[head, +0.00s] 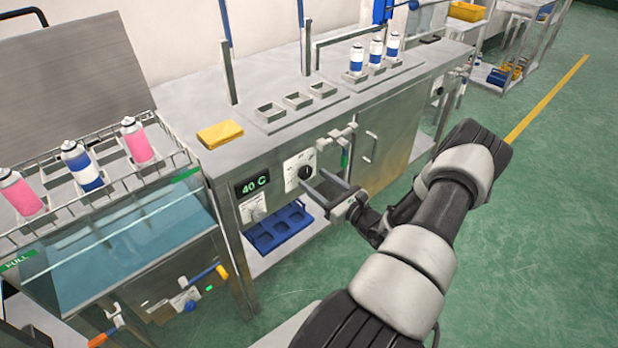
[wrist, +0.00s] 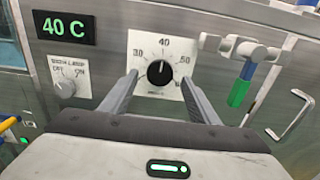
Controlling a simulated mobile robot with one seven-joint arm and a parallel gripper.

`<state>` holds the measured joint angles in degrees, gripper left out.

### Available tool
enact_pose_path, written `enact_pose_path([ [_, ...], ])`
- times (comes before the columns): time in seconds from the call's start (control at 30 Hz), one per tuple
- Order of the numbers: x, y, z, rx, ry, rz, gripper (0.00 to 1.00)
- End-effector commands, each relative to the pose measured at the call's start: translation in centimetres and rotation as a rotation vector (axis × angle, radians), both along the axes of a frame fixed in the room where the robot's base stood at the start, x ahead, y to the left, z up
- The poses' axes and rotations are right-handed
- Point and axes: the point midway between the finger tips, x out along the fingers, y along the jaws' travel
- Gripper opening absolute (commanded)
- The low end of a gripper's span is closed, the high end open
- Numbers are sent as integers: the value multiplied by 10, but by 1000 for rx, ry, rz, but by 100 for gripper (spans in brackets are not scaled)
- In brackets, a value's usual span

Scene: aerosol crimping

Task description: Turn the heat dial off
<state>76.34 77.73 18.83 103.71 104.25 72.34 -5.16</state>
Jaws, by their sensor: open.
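The heat dial is a black knob (head: 305,172) on a white square plate on the steel cabinet front. In the wrist view the dial (wrist: 160,72) has marks 30, 40 and 50, and its white pointer line points up near 40. A display (head: 253,186) left of it reads 40 C. My gripper (head: 328,185) is open in front of the panel. In the wrist view its two fingers (wrist: 155,95) lie either side of the dial's lower part, with the knob between them. I cannot tell whether they touch the panel.
A second knob, labelled as a lamp switch (wrist: 66,88), sits left of the dial. A valve with a green handle (wrist: 240,90) and a cabinet door handle (wrist: 290,115) are to the right. A water tank with cans in a rack (head: 110,250) stands at left.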

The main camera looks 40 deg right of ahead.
Motion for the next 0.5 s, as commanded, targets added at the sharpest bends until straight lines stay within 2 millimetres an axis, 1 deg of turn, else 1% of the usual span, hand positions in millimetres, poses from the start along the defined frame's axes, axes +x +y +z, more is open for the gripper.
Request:
enact_pose_path([
  [0.03, 10, 2, -1, -1, -1, 2, 55],
  [0.1, 20, 2, -1, -1, -1, 2, 55],
  [0.2, 31, 3, -1, -1, 0, 1, 55],
  [0.33, 38, 3, 0, -1, 0, 0, 55],
  [0.5, 40, 3, 0, 0, 0, 0, 55],
])
